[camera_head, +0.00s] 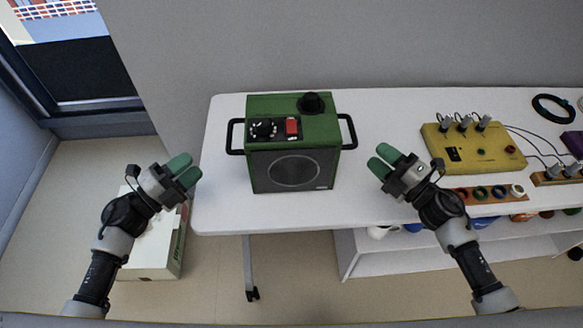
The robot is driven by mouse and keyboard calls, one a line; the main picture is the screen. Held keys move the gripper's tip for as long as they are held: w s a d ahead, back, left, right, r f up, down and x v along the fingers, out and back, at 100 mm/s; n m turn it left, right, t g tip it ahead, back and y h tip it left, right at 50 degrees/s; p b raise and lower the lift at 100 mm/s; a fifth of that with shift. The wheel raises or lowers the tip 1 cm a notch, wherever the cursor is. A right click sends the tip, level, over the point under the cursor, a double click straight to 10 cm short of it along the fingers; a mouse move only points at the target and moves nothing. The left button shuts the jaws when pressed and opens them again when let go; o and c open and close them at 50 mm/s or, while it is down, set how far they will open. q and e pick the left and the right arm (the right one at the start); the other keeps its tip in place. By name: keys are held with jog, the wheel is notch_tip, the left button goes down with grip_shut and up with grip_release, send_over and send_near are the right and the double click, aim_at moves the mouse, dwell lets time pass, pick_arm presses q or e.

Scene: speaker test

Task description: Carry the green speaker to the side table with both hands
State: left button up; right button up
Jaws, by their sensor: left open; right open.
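The green speaker (293,150) stands upright on the white table (222,205), near its left end. It has a dark round grille in front, a red switch and black knobs on top, and a black handle on each side. My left gripper (184,171) is open and empty, left of the speaker and apart from its left handle (234,136). My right gripper (381,161) is open and empty, right of the speaker and apart from its right handle (349,131). I cannot tell which surface is the side table.
A yellow box with knobs (473,146) and cables stands on the table at right. A black ring (553,108) lies behind it. A white box (152,246) is on the floor at left, partly behind my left arm. A white shelf (375,262) is under the table.

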jog(key=v, duration=0.3)
jog(key=shift+s+d, duration=0.15)
jog(key=shift+s, duration=0.1)
pick_arm(q)
jog(key=b+v, duration=0.1)
jog(key=v, duration=0.8)
pick_arm(e)
jog(key=shift+f, duration=0.5)
pick_arm(q)
jog(key=shift+f, duration=0.2)
pick_arm(e)
jog(key=v, duration=0.9)
dwell(0.5)
pick_arm(q)
jog(key=shift+w, duration=0.1)
pick_arm(e)
jog(key=shift+r, duration=0.1)
